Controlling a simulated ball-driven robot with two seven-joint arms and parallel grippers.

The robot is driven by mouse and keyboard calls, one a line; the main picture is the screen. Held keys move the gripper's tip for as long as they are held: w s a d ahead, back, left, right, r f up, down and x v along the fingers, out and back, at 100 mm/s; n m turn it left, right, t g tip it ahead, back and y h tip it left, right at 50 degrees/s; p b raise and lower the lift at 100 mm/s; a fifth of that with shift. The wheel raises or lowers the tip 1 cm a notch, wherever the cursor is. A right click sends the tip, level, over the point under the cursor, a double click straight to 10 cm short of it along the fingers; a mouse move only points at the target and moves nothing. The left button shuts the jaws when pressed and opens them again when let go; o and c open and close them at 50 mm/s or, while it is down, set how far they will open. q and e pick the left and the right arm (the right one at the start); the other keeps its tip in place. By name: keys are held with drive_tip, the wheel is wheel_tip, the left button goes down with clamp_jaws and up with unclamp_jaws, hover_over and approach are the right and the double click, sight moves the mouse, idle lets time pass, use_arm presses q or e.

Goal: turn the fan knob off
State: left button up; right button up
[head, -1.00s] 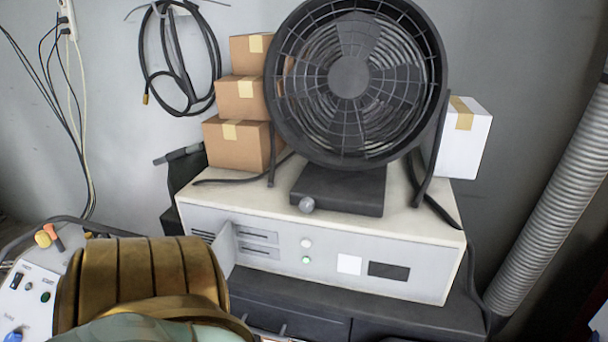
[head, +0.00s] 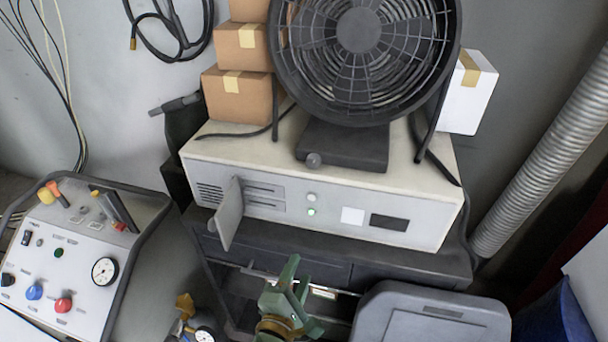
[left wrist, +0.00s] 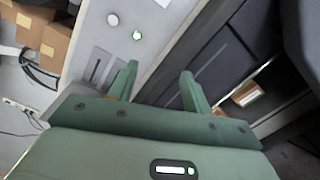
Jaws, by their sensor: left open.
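The black fan (head: 358,35) stands on a white-topped equipment box (head: 235,150). A small round grey knob (head: 313,160) sits at the front left of the fan's dark base (head: 350,150). My left gripper (head: 296,280) is open and empty, low in front of the box and well below the knob, not touching it. In the left wrist view its two green fingers (left wrist: 160,78) are apart, pointing toward the box front with its green light (left wrist: 138,35). The knob does not show in that view. My right gripper is not in view.
A small door (head: 230,215) stands open on the box front. A control panel (head: 70,255) is at left and a grey lidded case (head: 435,318) at lower right. Brown cartons (head: 240,95) and a white carton (head: 468,95) flank the fan.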

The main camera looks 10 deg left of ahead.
sight(313, 163)
use_arm(q)
wheel_tip(313, 163, up, 16)
drive_tip(key=n+y+p, duration=0.1)
drive_tip(key=n+y, duration=0.1)
drive_tip(key=n, duration=1)
drive_tip(key=shift+t, duration=0.4)
drive_tip(key=w, duration=1)
drive_tip(key=w+a+p, duration=0.1)
drive_tip(key=w, duration=0.4)
drive_tip(key=shift+w+r, duration=0.15)
drive_tip(key=shift+w, duration=0.05)
